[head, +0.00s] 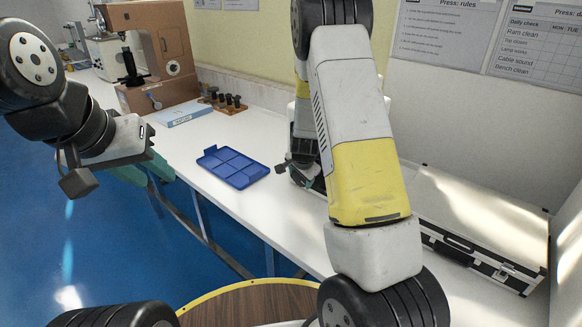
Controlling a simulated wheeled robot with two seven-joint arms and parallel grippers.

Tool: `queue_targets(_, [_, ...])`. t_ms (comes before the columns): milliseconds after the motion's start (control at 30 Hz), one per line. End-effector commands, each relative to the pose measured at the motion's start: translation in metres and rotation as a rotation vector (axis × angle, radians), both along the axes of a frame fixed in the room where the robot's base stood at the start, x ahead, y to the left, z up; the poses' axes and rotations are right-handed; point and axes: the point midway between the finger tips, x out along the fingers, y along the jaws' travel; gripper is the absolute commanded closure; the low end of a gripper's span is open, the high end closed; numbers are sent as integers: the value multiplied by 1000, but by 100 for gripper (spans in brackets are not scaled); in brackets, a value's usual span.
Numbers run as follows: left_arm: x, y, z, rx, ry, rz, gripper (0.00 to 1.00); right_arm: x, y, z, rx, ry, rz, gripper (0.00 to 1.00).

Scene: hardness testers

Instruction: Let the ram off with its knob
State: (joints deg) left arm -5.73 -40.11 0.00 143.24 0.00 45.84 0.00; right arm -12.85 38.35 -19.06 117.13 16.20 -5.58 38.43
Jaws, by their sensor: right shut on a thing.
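My right gripper (316,183) is low behind my right forearm, just right of the blue tray, and only part of it shows. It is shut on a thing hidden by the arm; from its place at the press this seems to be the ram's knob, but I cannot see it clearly. The press itself is almost wholly covered by my right arm; only slivers of pale casing (387,103) show beside it. The ram is hidden.
A blue compartment tray (233,167) lies on the white bench (208,207). Behind it are a wooden rack with black knobs (226,105), a blue-and-white box (184,113) and a brown tester (158,45). A silver case (476,225) fills the right. Bench around the tray is clear.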

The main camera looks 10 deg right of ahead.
Motion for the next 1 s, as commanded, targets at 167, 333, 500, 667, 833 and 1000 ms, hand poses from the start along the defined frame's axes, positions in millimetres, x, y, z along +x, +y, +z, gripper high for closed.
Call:
queue_targets(167, [0, 0, 0, 0, 0, 0, 64, 1, 3, 1, -35, 40, 5, 80])
queue_targets(333, [0, 0, 0, 0, 0, 0, 64, 3, 4, 1, -92, 110, 7, 80])
queue_targets(500, [0, 0, 0, 0, 0, 0, 64, 4, 5, 1, -167, 203, 7, 80])
queue_targets(667, [0, 0, 0, 0, 0, 0, 64, 6, 6, 2, -258, 316, 6, 80])
queue_targets(833, [0, 0, 0, 0, 0, 0, 64, 8, 6, 1, -356, 444, 4, 80])
queue_targets(1000, [0, 0, 0, 0, 0, 0, 64, 10, 7, 0, -455, 571, 2, 80])
